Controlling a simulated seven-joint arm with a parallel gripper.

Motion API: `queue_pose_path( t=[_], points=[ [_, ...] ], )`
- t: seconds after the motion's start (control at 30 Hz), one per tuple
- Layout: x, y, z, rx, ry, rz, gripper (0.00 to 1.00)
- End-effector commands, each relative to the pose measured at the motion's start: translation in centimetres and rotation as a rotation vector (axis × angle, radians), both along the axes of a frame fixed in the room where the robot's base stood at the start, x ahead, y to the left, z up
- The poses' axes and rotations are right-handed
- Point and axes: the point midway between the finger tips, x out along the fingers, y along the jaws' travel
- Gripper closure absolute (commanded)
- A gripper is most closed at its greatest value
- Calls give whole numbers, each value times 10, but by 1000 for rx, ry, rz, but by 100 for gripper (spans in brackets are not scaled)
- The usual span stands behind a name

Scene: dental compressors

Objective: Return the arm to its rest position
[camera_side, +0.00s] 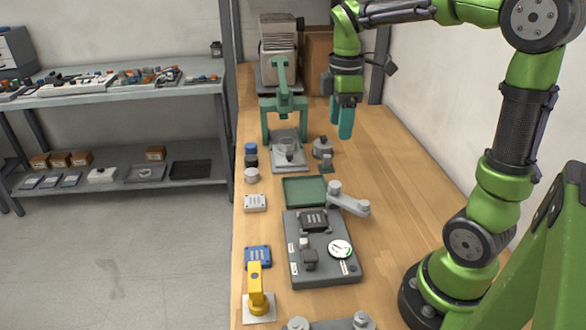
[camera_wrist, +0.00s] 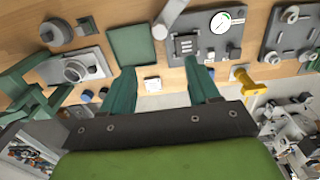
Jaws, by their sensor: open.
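My gripper (camera_side: 342,122) hangs above the back part of the wooden bench, with its teal fingers pointing down. It is open and empty. In the wrist view the two fingers of my gripper (camera_wrist: 163,88) stand apart with nothing between them. My green arm reaches in from the right in the side view, raised above the bench. The fingers are clear of the things below them.
A green press (camera_side: 284,105) stands at the back left. A green tray (camera_side: 304,190), a grey plate with a gauge (camera_side: 322,262) and a yellow clamp (camera_side: 257,290) are nearer. The bench's right side (camera_side: 400,190) is bare. Shelves (camera_side: 120,87) stand left.

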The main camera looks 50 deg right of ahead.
Motion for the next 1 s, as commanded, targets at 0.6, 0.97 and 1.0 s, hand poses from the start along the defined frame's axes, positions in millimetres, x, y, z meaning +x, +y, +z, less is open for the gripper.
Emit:
queue_pose_path(
  t=[0.6,0.97,1.0],
  points=[
    [3,-2,7,-7,-19,-112,40],
    [-26,61,-5,174,-274,-860,40],
    [-33,72,-5,224,-308,-941,40]
  ],
)
